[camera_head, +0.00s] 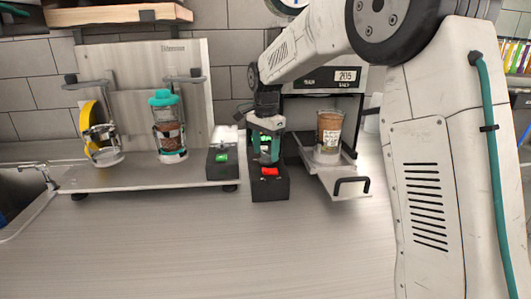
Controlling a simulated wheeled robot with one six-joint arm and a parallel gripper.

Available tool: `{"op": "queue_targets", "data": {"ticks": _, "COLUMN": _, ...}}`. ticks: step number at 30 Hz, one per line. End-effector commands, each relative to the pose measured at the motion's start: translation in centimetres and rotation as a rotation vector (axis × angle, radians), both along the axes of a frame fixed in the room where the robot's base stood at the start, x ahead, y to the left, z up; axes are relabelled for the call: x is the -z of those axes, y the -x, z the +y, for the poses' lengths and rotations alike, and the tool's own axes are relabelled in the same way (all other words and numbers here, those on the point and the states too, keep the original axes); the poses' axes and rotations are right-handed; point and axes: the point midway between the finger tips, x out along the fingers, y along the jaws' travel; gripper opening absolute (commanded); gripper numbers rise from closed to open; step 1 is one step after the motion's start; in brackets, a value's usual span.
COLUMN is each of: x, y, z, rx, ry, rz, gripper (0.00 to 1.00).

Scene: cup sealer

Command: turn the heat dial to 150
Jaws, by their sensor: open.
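The cup sealer (375,100) stands at the back right, partly behind my arm. Its white front display (345,76) seems to read 205, though the digits are small. I cannot make out the heat dial; my arm covers part of the sealer's front. My gripper (266,158) is open and points down over the black control box (270,190), in front of the sealer's left side. I cannot tell whether the fingers touch the box. A red button (269,171) shows just below the fingers, and something green shows between them.
A cup of brown drink (329,128) stands on the sealer's pulled-out tray (345,176), right of my gripper. The front counter (200,250) is clear.

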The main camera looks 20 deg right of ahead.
Motion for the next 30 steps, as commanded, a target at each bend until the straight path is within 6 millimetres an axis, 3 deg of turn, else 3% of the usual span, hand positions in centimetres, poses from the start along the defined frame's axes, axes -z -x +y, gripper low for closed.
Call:
{"op": "queue_targets", "data": {"ticks": 4, "x": 1.13, "y": 0.02, "z": 0.00, "rx": -0.001, "ry": 0.000, "rz": 0.000, "gripper": 0.60}}
{"op": "queue_targets", "data": {"ticks": 12, "x": 1.35, "y": 0.01, "z": 0.00, "rx": -0.001, "ry": 0.000, "rz": -0.001, "gripper": 0.60}}
{"op": "queue_targets", "data": {"ticks": 13, "x": 1.35, "y": 0.01, "z": 0.01, "rx": -0.001, "ry": 0.000, "rz": -0.001, "gripper": 0.57}}
{"op": "queue_targets", "data": {"ticks": 18, "x": 1.34, "y": 0.01, "z": 0.00, "rx": -0.001, "ry": 0.000, "rz": -0.001, "gripper": 0.15}}
{"op": "queue_targets", "data": {"ticks": 30, "x": 1.31, "y": 0.03, "z": -0.01, "rx": -0.069, "ry": 0.000, "rz": -0.001, "gripper": 0.15}}
